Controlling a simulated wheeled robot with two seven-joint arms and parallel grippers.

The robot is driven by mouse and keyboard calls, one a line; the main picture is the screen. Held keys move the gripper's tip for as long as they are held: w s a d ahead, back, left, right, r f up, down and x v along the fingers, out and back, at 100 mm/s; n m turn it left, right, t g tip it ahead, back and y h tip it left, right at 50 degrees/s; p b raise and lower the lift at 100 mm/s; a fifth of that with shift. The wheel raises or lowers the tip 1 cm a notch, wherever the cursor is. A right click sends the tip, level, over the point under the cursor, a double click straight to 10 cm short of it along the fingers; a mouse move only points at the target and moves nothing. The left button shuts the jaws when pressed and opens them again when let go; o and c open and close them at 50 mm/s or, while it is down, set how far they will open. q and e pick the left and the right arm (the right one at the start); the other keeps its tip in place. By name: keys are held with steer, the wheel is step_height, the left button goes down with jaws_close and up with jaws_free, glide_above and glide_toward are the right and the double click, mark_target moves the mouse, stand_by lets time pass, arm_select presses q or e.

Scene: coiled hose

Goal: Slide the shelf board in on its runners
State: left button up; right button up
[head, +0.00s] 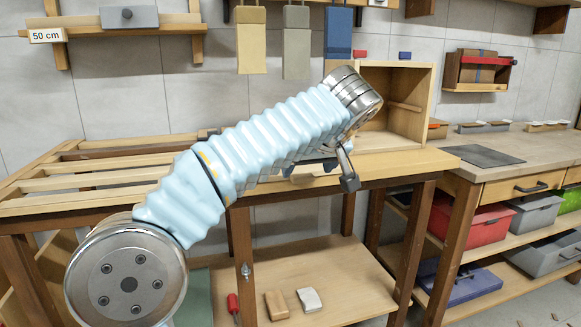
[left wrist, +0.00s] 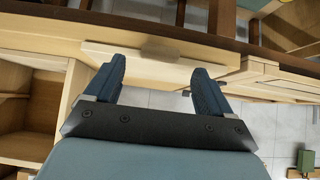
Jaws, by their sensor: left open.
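A pale open-fronted wooden cabinet (head: 425,85) stands on the workbench at the middle right of the head view. A runner strip (head: 405,106) shows on its inner side wall. My left gripper (head: 340,172) is in front of the cabinet, above the bench's front edge, partly hidden by my arm. My right gripper is out of view.
A slatted wooden rack (head: 90,180) covers the bench's left part. The lower shelf (head: 335,270) carries small blocks and a red-handled tool. A second bench (head: 530,150) with a drawer and bins stands at right.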

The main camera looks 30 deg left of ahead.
mark_target(303, 175)
arm_select(q)
steer(key=x, duration=0.3)
steer(key=shift+w+f, duration=0.1)
steer(key=c, duration=1.3)
